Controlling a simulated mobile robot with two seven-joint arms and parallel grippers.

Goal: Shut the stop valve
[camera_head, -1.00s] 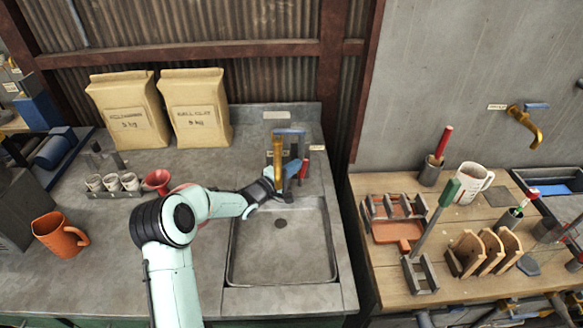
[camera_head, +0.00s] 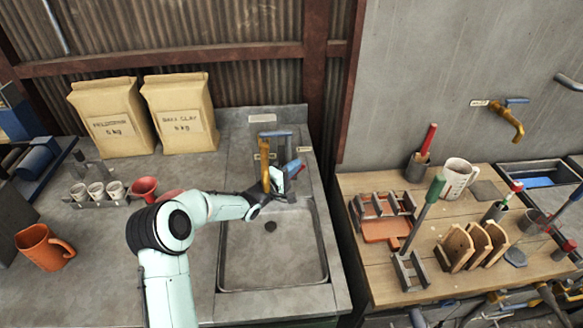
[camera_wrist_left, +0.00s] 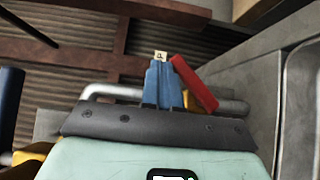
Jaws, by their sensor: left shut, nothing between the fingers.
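The valve body is mostly hidden by my gripper. My right gripper is not in view.
A grey pipe (camera_wrist_left: 232,106) runs across behind my fingers. A blue handle (camera_head: 275,134) sits above the tap. Two clay bags (camera_head: 180,115), a red funnel (camera_head: 144,188) and an orange mug (camera_head: 43,247) stand left. A wooden bench (camera_head: 345,185) is at right. The sink basin is empty.

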